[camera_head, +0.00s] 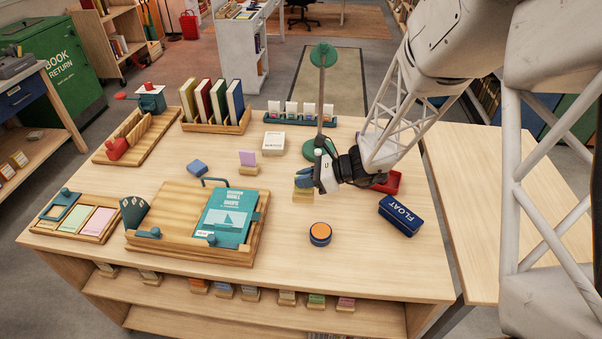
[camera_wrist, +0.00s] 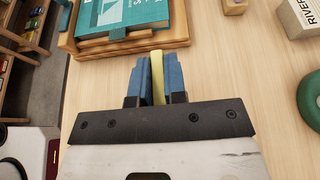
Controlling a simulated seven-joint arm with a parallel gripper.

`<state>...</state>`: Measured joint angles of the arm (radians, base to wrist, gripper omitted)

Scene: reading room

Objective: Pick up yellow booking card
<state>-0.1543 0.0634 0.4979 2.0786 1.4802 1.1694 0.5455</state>
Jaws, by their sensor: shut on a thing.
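The yellow booking card (camera_wrist: 157,76) stands on edge between the two blue fingers of my gripper (camera_wrist: 158,85) in the wrist view. The fingers close on it from both sides. In the head view my gripper (camera_head: 303,183) is low over the right middle of the table. A small yellowish piece (camera_head: 302,196) shows just below the blue fingertips. I cannot tell how much of it is card and how much is a wooden holder, or whether the card is clear of it.
A wooden tray (camera_head: 190,253) with a teal book (camera_head: 230,217) lies left. A purple card (camera_head: 247,158) in a wooden block stands behind left. A round blue-orange tin (camera_head: 320,233), a blue FLOAT case (camera_head: 401,215) and a green lamp (camera_head: 322,147) are nearby. The front right tabletop is clear.

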